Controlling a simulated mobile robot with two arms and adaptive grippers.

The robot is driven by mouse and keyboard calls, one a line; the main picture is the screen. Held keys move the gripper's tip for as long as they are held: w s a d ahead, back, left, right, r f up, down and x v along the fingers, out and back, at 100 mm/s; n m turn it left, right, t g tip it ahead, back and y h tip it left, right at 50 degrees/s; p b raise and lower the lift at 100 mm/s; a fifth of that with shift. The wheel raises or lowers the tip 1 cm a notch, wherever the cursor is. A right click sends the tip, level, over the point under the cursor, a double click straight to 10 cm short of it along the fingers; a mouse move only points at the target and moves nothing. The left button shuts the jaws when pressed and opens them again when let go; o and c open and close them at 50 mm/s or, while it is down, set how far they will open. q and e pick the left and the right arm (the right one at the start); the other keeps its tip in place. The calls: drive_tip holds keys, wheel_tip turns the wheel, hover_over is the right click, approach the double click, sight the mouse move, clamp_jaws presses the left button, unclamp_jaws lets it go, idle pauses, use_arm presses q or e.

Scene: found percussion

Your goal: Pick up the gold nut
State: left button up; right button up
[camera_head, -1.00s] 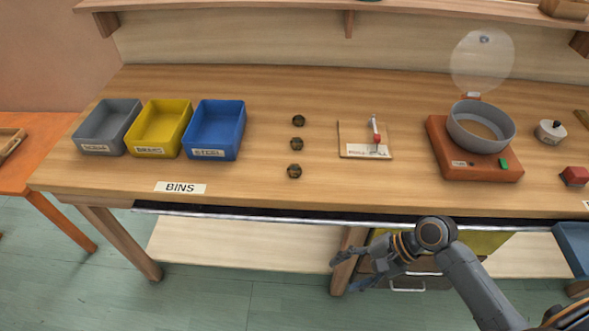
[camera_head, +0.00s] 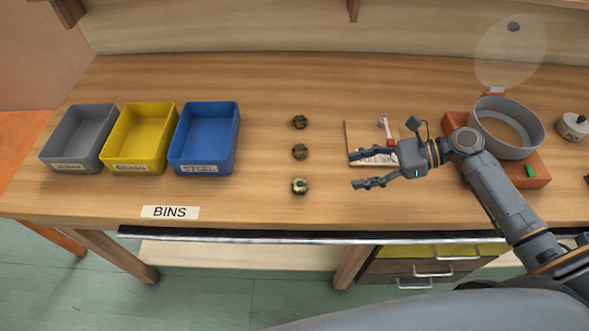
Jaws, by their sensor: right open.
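Three small dark nuts with yellowish glints stand in a column on the workbench: a far nut (camera_head: 300,122), a middle nut (camera_head: 300,151) and a near nut (camera_head: 300,186). The near one looks brightest, but I cannot tell clearly which is gold. My right gripper (camera_head: 354,170) is open and empty, its fingers pointing left. It is to the right of the middle and near nuts, apart from them, and partly covers a small wooden board (camera_head: 354,133). My left gripper is not in view.
A grey bin (camera_head: 60,167), a yellow bin (camera_head: 122,168) and a blue bin (camera_head: 179,169) stand at the left, behind a BINS label (camera_head: 170,212). A round grey pan (camera_head: 511,149) on an orange base is behind my right arm. Bench between bins and nuts is clear.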

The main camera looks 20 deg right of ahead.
drive_tip(key=p, duration=0.1)
approach(303, 184)
drive_tip(key=x, duration=0.3)
drive_tip(key=shift+w+a+f, duration=0.15)
drive_tip(key=shift+a+f, duration=0.05)
drive_tip(key=shift+a, duration=0.15)
drive_tip(key=shift+a+f, duration=0.1)
drive_tip(key=shift+a, duration=0.05)
drive_tip(key=p+x, duration=0.2)
drive_tip(key=x, duration=0.2)
drive_tip(key=shift+a, duration=0.5)
drive_tip(key=shift+f, duration=0.15)
drive_tip(key=shift+c, duration=0.5)
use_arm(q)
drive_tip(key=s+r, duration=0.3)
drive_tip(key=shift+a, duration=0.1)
use_arm(e)
clamp_jaws()
